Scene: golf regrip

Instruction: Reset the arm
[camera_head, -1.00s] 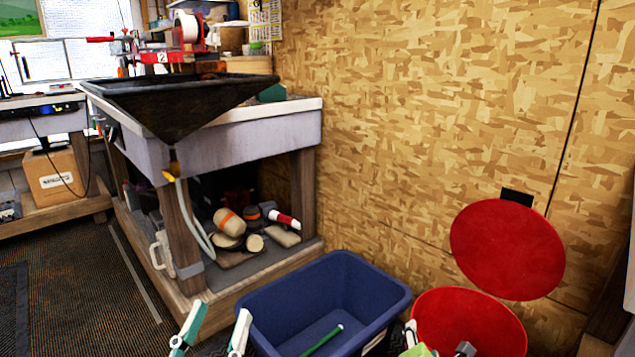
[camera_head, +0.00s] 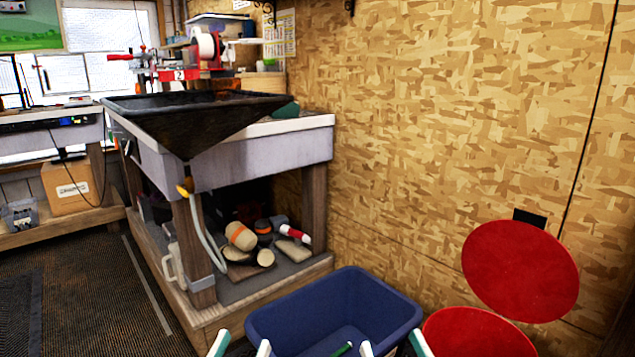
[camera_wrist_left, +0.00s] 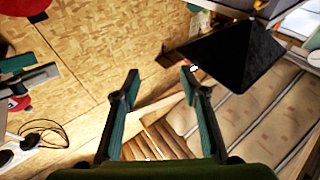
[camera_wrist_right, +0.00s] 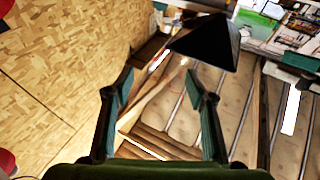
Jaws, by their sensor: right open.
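My left gripper (camera_head: 242,346) shows only its green and white fingertips at the bottom edge of the head view, just left of the blue bin. In the left wrist view its two fingers (camera_wrist_left: 158,85) stand apart with nothing between them. My right gripper (camera_head: 393,348) shows its fingertips at the bottom edge, in front of the bin's right part. In the right wrist view its fingers (camera_wrist_right: 160,85) are also apart and empty. Both arms are otherwise out of the head view.
The blue bin (camera_head: 262,326) stands below, with a green stick (camera_head: 343,349) in it. A red round bin (camera_head: 470,335) with a raised red lid (camera_head: 520,270) is to its right. A workbench (camera_head: 262,150) with a black funnel-shaped tray (camera_head: 195,120) stands behind, against the wooden wall (camera_head: 430,130).

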